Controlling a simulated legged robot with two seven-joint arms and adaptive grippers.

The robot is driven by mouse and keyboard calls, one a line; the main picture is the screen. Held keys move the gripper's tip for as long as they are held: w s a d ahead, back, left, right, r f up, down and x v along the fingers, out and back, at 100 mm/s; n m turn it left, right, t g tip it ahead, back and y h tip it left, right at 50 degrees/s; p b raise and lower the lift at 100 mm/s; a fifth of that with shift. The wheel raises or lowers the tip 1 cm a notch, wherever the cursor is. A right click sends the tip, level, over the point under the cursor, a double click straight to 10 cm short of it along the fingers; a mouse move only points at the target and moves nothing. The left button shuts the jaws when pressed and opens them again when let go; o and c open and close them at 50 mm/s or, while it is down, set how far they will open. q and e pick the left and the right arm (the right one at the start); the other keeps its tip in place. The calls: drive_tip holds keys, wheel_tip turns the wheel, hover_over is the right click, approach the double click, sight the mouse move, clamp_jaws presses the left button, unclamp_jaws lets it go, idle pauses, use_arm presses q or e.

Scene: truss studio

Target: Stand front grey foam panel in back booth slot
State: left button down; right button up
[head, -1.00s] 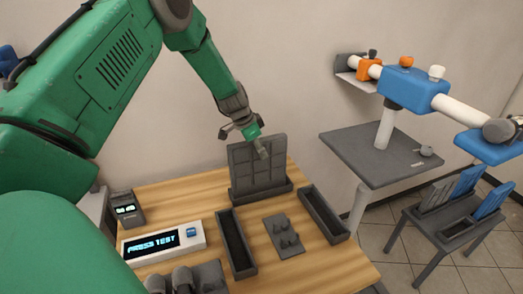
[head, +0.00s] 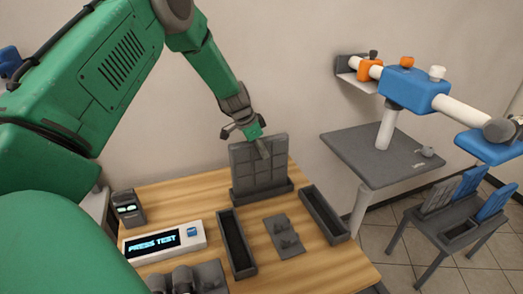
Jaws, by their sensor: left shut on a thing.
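A grey foam panel (head: 246,171) with a grid of squares stands upright at the back of the wooden table. Its lower edge meets the dark back booth slot (head: 277,190); how deep it sits inside is hidden. My right gripper is not in view.
Two long dark slotted trays, left (head: 236,244) and right (head: 325,215), flank a grey pegged plate (head: 284,236). A "PRESS TEST" display (head: 152,243) stands at left. A rack (head: 425,223) at right holds a grey panel (head: 438,195) and blue panels (head: 494,202).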

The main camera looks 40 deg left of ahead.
use_arm(q)
drive_tip(key=shift+d+f, duration=0.1)
drive_tip(key=shift+f, duration=0.05)
drive_tip(key=shift+f+b, duration=0.35)
drive_tip(key=c, duration=1.3)
unclamp_jaws()
drive_tip(key=shift+a, duration=0.2)
drive_tip(key=shift+r, duration=0.1)
drive_tip(key=shift+p+v, duration=4.35)
drive_tip(key=shift+v, duration=1.15)
drive_tip(key=shift+d, duration=0.1)
